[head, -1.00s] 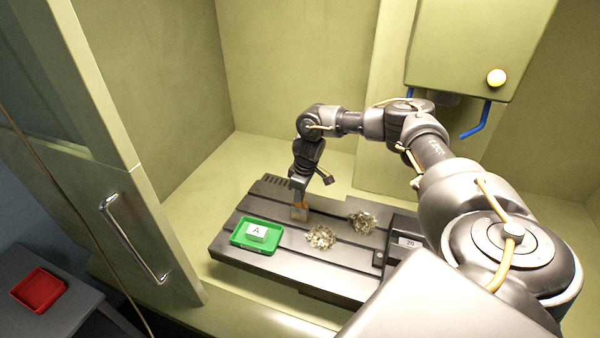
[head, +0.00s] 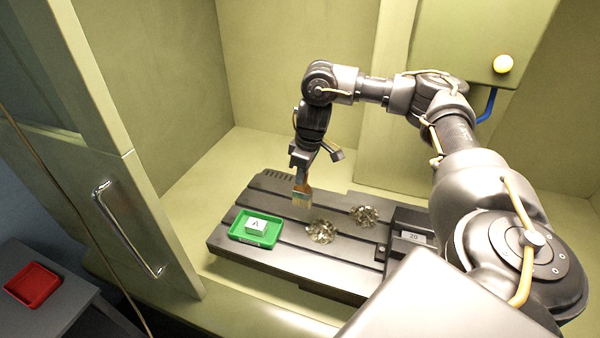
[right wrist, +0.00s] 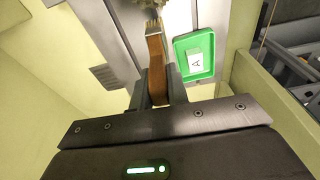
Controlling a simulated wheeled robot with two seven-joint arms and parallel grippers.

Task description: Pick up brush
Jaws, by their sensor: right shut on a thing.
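The brush (head: 302,195) has a brown wooden handle and pale bristles that point down. My right gripper (head: 300,172) is shut on its handle and holds it over the dark slotted table (head: 270,192). In the right wrist view the brush (right wrist: 156,60) stands out from between the fingers of my right gripper (right wrist: 158,88); its handle end is hidden by the gripper. In the head view the bristles show just behind a pile of metal chips. My left gripper is not in view.
A green tray (head: 236,232) with a block marked A (head: 257,225) is left of the brush. Two chip piles, one near (head: 321,231) and one farther right (head: 364,215), lie on the table. A dark vise marked 20 (head: 412,237) stands at right. A red tray (head: 34,285) is outside.

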